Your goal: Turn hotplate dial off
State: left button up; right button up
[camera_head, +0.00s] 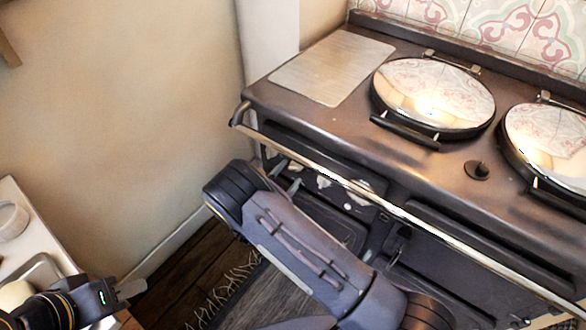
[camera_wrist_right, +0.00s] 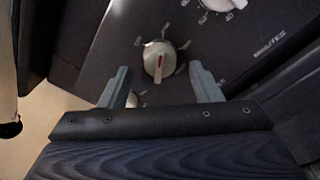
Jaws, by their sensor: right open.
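A white hotplate dial (camera_wrist_right: 158,60) with a red mark sits on the dark control panel of the stove in the right wrist view. My right gripper (camera_wrist_right: 161,78) is open, with its two grey fingers to either side of this dial in the picture; I cannot tell whether they touch it. Part of another white dial (camera_wrist_right: 222,3) shows at the top edge. In the head view my right gripper (camera_head: 287,177) is at the stove's front, below the rail. My left gripper (camera_head: 131,289) is at the lower left, away from the stove; its opening is unclear.
A metal rail (camera_head: 360,190) runs along the stove's front edge, above the panel. Two round shiny lids (camera_head: 435,90) are on the stove top. A pale counter (camera_head: 20,225) stands at the lower left. A fringed rug (camera_head: 250,295) lies on the floor.

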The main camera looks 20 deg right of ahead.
aim_at(296, 166)
jog(key=shift+x, duration=1.15)
jog(key=c, duration=1)
